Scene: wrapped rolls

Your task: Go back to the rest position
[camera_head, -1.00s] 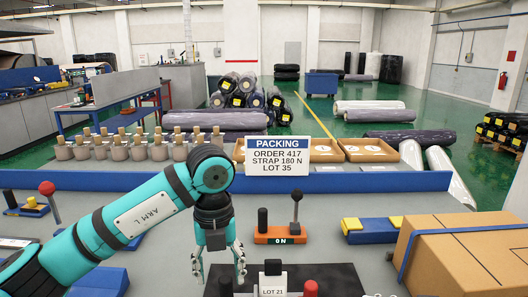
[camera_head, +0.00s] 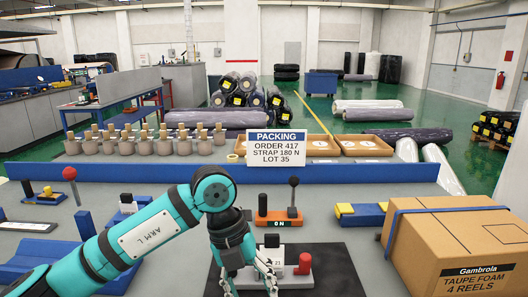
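My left arm, teal and marked ARM L, reaches in from the left over the grey bench. Its gripper (camera_head: 250,283) points down over the dark mat (camera_head: 340,268), in front of a grey device with a red knob (camera_head: 305,264) and a small LOT label. Its two fingers are spread apart, with nothing visible between them; the tips are near the bottom edge of the picture. The gripper hides part of the device. Whether it touches the device cannot be told. My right gripper is not in view.
An orange lever block (camera_head: 278,218) marked ON stands behind the mat. A strapped cardboard box (camera_head: 450,245) fills the right side. A blue and yellow block (camera_head: 360,215), a red-knobbed lever (camera_head: 70,174) and blue fixtures stand around. A PACKING sign (camera_head: 277,148) stands on the blue rail behind.

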